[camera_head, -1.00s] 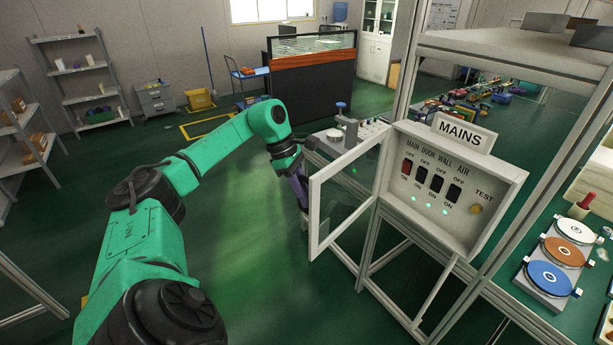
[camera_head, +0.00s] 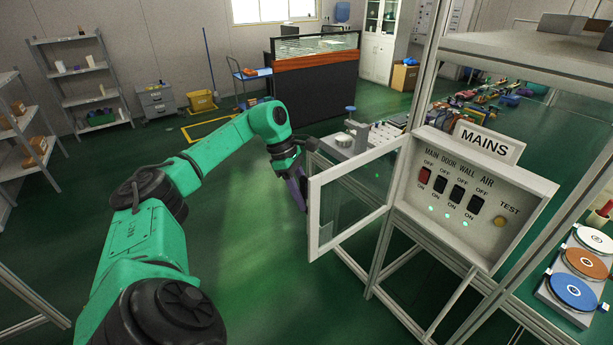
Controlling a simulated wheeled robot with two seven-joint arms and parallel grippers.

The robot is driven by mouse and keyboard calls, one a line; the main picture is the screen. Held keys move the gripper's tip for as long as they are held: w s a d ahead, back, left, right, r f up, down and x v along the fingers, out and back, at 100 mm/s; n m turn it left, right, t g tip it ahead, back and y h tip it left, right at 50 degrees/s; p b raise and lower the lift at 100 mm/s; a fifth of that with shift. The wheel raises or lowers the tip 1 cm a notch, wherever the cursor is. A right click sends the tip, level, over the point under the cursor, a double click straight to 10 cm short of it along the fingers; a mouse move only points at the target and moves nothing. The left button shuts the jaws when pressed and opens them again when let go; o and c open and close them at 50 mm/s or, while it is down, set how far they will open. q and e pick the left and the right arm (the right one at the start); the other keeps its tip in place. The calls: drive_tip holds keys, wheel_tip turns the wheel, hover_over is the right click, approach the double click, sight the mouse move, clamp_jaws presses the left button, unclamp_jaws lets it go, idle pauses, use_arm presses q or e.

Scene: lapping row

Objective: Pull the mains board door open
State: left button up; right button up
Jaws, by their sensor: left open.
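The mains board (camera_head: 470,205) is a pale box on a metal frame, with a MAINS sign (camera_head: 487,142), a row of dark switches and one red switch on its face. Its door (camera_head: 314,217), a pale frame with a clear pane, stands swung out to the left from the board's left side, so the switches are uncovered. My left gripper (camera_head: 299,190) is open and points down at the door's free outer edge. The door frame partly hides its fingers, and I cannot tell whether they touch it. My right gripper is out of view.
A bench with round lapping plates (camera_head: 572,291) is at the right. A metal post (camera_head: 425,85) rises beside the board. A dark-fronted counter (camera_head: 315,85) and a yellow bucket (camera_head: 201,101) stand farther back. Green floor (camera_head: 240,270) is clear left of the door.

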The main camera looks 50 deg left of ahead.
use_arm(q)
drive_tip(key=shift+s+a+r, duration=0.1)
drive_tip(key=shift+s+r, duration=0.1)
drive_tip(key=shift+w+r, duration=0.2)
drive_tip(key=shift+r, duration=0.15)
drive_tip(key=p+v, duration=0.2)
drive_tip(key=v, duration=1.2)
drive_tip(key=shift+s+a, duration=0.15)
drive_tip(key=shift+s, duration=0.2)
drive_tip(key=shift+f, duration=0.15)
